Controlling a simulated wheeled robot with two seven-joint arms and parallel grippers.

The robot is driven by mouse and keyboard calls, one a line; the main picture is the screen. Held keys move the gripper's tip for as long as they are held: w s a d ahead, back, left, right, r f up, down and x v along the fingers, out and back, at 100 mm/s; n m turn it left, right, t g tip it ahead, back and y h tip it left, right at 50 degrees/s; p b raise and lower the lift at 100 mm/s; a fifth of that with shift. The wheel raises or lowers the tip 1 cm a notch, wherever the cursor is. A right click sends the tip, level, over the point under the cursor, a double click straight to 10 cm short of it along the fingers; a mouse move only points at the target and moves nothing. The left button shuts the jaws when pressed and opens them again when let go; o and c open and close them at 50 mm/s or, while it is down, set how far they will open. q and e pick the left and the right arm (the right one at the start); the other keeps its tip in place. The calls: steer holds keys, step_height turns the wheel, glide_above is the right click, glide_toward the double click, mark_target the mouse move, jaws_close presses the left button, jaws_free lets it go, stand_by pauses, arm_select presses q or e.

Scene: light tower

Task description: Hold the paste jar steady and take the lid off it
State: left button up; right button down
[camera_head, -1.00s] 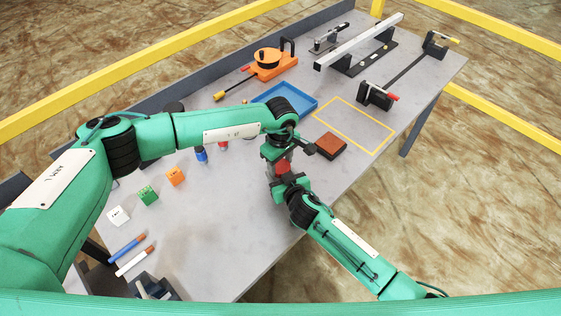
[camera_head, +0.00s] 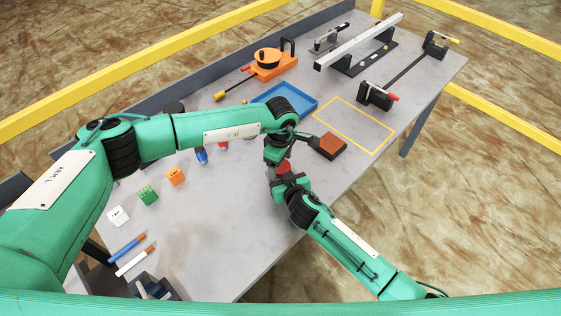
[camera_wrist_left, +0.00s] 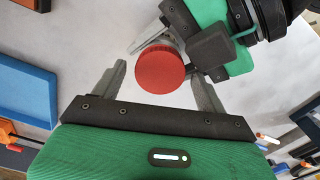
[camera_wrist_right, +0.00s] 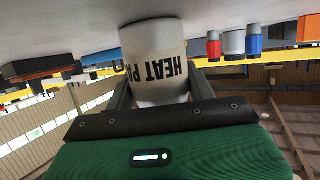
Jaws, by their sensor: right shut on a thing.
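The paste jar (camera_wrist_right: 155,62) is a white cylinder with black "HEAT P…" lettering, near the table's front edge. My right gripper (camera_wrist_right: 160,90) is shut on its sides. The round red lid (camera_wrist_left: 160,69) is seen from above in the left wrist view and also shows in the head view (camera_head: 284,167). My left gripper (camera_head: 277,152) is over the jar. Its fingers are spread in the left wrist view, with the lid between and just beyond the tips. I see no clear finger contact. The seam between lid and jar is hidden.
A brown-red block (camera_head: 331,146) lies close right of the grippers, near a yellow outlined rectangle (camera_head: 372,139). A blue tray (camera_head: 307,105) is behind. Coloured cubes and markers lie left. The table's front middle (camera_head: 225,220) is clear.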

arm_select(q)
steer(key=shift+r, duration=0.1)
arm_select(e)
steer(key=shift+f, duration=0.1)
arm_select(q)
steer(key=shift+r, duration=2.15)
arm_select(e)
steer(key=shift+c, duration=2.2)
jaws_free()
steer(key=shift+s, duration=0.1)
